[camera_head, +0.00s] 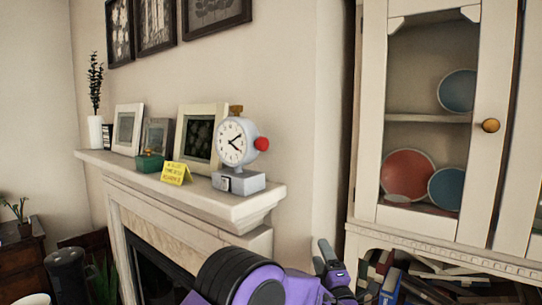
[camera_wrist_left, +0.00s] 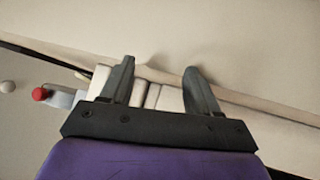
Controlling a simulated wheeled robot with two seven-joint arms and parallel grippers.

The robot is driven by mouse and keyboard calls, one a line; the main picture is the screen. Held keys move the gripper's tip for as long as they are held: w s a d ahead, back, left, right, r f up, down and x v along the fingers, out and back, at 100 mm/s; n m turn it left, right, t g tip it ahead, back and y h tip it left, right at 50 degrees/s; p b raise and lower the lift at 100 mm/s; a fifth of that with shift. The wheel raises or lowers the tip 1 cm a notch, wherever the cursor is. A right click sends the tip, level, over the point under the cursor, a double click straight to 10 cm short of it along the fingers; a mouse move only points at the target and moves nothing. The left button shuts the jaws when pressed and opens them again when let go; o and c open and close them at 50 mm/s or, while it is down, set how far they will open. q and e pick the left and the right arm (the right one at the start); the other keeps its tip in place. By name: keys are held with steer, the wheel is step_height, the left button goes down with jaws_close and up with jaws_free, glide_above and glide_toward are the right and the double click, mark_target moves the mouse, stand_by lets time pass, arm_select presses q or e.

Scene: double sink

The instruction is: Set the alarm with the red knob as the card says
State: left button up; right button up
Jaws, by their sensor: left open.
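The alarm clock (camera_head: 238,150) stands on the mantel with a white round face, black hands and a grey base. The red knob (camera_head: 262,144) sticks out from its right side; it also shows in the left wrist view (camera_wrist_left: 40,94) at the left edge. The yellow card (camera_head: 175,173) stands on the mantel left of the clock; its writing is too small to read. My left gripper (camera_head: 327,262) is low and right of the clock, apart from it. In the left wrist view its fingers (camera_wrist_left: 158,80) are spread and empty. My right gripper is not seen.
The mantel (camera_head: 215,201) also bears picture frames (camera_head: 201,136), a small green box (camera_head: 150,161) and a white vase (camera_head: 95,132) left of the clock. A glass-fronted cabinet (camera_head: 367,150) stands at the right. The space right of the knob, before the wall, is clear.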

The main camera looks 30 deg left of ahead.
mark_target(265, 143)
arm_select(q)
steer(key=s+r+n+g+y+p, duration=0.1)
steer(key=s+r+n+g, duration=0.3)
steer(key=r+n, duration=0.55)
steer(key=s+r+n+g+y+p, duration=0.1)
steer(key=s+r+n+g+y, duration=0.1)
steer(key=r+n+g, duration=0.6)
steer(key=s+r+n+g+y+p, duration=0.1)
steer(key=s+r+n+g, duration=0.15)
steer(key=r+n, duration=0.9)
steer(key=shift+m, duration=0.7)
steer(key=a+p, duration=0.1)
steer(key=a, duration=0.2)
steer(key=a+r+p, duration=0.1)
steer(key=a, duration=0.3)
steer(key=a+r+p, duration=0.1)
steer(key=a, duration=0.2)
steer(key=shift+s+a+p, duration=0.1)
steer(key=shift+a+p, duration=0.2)
steer(key=shift+a, duration=0.15)
steer(key=shift+f, duration=0.15)
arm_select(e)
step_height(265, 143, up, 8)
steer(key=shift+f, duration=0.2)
arm_select(q)
steer(key=shift+w, duration=0.2)
steer(key=shift+c, duration=0.2)
steer(key=c, duration=1)
